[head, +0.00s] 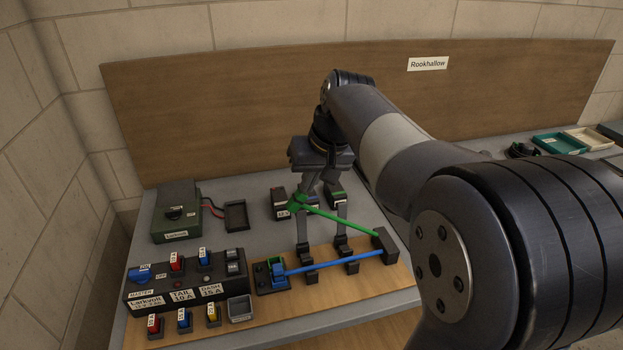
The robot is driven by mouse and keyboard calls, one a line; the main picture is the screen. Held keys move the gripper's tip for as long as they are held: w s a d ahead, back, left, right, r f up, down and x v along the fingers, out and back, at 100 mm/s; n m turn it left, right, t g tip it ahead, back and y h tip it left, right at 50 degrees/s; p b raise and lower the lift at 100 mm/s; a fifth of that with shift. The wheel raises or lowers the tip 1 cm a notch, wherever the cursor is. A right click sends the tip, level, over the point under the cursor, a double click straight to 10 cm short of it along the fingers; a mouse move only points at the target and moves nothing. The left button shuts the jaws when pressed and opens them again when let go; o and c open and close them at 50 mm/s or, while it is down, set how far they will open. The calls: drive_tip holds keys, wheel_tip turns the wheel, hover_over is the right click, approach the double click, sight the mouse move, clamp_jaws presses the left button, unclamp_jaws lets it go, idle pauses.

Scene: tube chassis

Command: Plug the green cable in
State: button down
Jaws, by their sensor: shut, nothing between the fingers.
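The green cable (340,222) runs from a dark block (384,242) at the right end of the wooden strip up to a green plug (297,203) at its left end. A small socket unit (262,280) with a green-edged part stands at the strip's left. The blue cable (330,262) runs from the same dark block to a blue plug (280,274) at this unit. The green plug appears apart from the unit, farther back. My gripper (321,243) points down over the strip, beside the green plug and cable. It is shut and holds nothing; the exact gap to the cable is unclear.
A fuse and switch box (185,283) stands at left, with coloured fuses (184,320) and a grey tray (240,309) in front. A green battery-like box (176,210) is behind. Dark posts (351,264) stand along the cables. My arm hides much of the right side.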

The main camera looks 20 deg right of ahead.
drive_tip(key=a+f+h+b, duration=0.2)
drive_tip(key=a+f, duration=0.1)
drive_tip(key=f, duration=0.2)
drive_tip(key=a+f+h+b, duration=0.2)
drive_tip(key=a+f, duration=0.1)
drive_tip(key=f, duration=0.2)
drive_tip(key=a+f+n+h+b, duration=0.1)
drive_tip(key=a+f+h+b, duration=0.1)
drive_tip(key=f, duration=0.3)
drive_tip(key=shift+a+f+b, duration=0.3)
drive_tip(key=shift+a+b, duration=0.1)
drive_tip(key=shift+a, duration=0.35)
drive_tip(key=shift+a+f+b, duration=0.15)
drive_tip(key=shift+f+b, duration=0.2)
drive_tip(key=shift+f, duration=0.25)
drive_tip(key=shift+s+f, duration=0.25)
drive_tip(key=shift+f, duration=0.2)
drive_tip(key=w+p+v, duration=0.1)
drive_tip(key=p+v, duration=0.2)
drive_tip(key=v, duration=1.1)
drive_tip(key=shift+w+r, duration=0.2)
drive_tip(key=shift+r, duration=0.4)
